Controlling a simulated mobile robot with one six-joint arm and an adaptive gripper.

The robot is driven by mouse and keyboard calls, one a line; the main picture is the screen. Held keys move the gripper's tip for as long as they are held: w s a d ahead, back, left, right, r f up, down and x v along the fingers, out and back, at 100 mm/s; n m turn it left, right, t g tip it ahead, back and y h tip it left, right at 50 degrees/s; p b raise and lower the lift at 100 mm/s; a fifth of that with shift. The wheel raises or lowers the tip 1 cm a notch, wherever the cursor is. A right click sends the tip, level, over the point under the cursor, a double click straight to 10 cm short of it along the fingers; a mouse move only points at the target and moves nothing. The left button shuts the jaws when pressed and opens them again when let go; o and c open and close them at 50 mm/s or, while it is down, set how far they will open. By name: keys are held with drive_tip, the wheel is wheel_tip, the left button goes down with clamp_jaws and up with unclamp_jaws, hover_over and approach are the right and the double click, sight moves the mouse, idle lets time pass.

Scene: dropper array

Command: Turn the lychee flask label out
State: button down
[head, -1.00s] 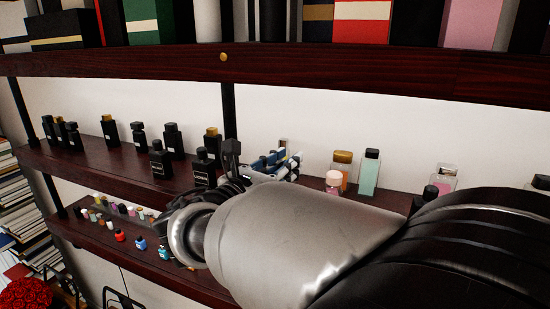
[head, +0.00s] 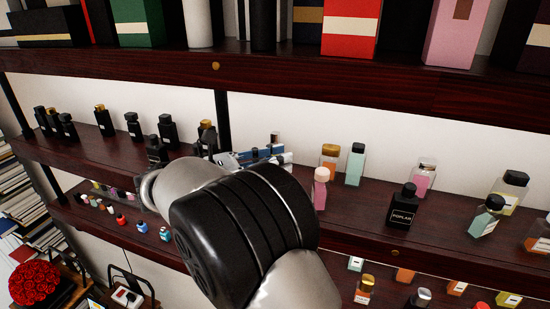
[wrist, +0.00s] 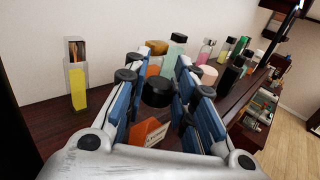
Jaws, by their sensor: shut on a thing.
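My gripper (wrist: 158,80) has its blue-padded fingers closed around a black-capped flask (wrist: 157,93) on the shelf. An orange, slanted patch with small lettering (wrist: 148,132) shows below the cap, between the finger bases. I cannot read the lettering, so I cannot tell if this is the lychee flask. In the head view my gripper (head: 255,157) reaches over the middle shelf, and my wrist hides the held flask.
A yellow flask (wrist: 77,88) stands left of the fingers. An orange-capped bottle (head: 329,158), a mint bottle (head: 355,164) and a pink-capped bottle (head: 320,188) stand close on the right. Black bottles (head: 168,131) line the left. The upper shelf (head: 400,88) hangs above.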

drive_tip(key=c, duration=1.2)
unclamp_jaws()
drive_tip(key=shift+c, duration=0.2)
drive_tip(key=shift+w+a, duration=0.1)
drive_tip(key=v, duration=1.2)
